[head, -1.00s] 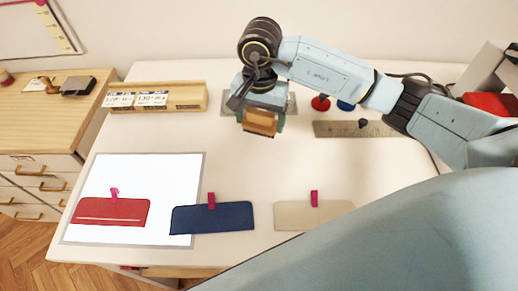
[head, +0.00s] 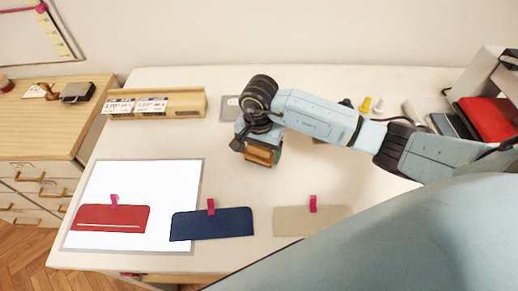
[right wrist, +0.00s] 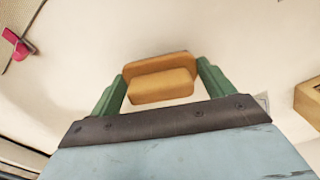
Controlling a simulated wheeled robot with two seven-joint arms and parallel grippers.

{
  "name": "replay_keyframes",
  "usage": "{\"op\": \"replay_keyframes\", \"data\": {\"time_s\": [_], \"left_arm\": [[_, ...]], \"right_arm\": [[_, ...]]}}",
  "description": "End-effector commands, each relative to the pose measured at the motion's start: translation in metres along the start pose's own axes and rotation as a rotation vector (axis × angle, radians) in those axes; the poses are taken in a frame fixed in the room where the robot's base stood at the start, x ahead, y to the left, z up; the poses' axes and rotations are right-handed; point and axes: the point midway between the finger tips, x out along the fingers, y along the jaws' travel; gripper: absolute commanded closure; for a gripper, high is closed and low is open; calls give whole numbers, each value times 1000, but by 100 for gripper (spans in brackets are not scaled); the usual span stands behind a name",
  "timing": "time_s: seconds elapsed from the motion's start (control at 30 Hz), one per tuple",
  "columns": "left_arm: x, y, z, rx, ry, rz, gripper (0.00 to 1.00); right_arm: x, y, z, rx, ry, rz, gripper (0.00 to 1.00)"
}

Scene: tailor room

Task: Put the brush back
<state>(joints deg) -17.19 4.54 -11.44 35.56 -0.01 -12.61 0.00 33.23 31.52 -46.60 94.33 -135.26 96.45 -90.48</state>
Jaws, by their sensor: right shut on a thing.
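The brush (head: 262,155) is a tan wooden block in my right gripper (head: 260,150), held over the pale table. In the right wrist view the brush (right wrist: 162,85) sits between the two green fingers, with the table surface beyond. Its underside is hidden. The fingers are shut on it. My left gripper is not in view.
A wooden rack (head: 186,103) with white labels stands at the back left. A grey plate (head: 229,107) lies behind my gripper, partly hidden. Red (head: 110,218), blue (head: 212,224) and beige (head: 300,221) pieces with pink clips lie in front. Yellow items (head: 366,104) stand at the back right.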

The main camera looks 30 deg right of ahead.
Motion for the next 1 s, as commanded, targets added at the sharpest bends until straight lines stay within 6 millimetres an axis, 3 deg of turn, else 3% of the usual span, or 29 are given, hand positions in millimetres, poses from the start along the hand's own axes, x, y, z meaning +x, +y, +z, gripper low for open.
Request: {"op": "replay_keyframes", "data": {"time_s": [0.17, 0.2, 0.33, 0.67, 1.0], "left_arm": [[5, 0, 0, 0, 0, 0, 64], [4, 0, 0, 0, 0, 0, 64], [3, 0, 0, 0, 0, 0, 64], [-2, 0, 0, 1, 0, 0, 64], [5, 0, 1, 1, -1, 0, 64]], "right_arm": [[4, 0, 0, 0, 1, 0, 42], [3, 0, 0, 1, 0, 0, 15], [3, 0, 0, 1, 0, 0, 0], [-2, 0, 0, 0, -1, 0, 0], [-70, -1, -1, -2, 4, -3, 0]]}}
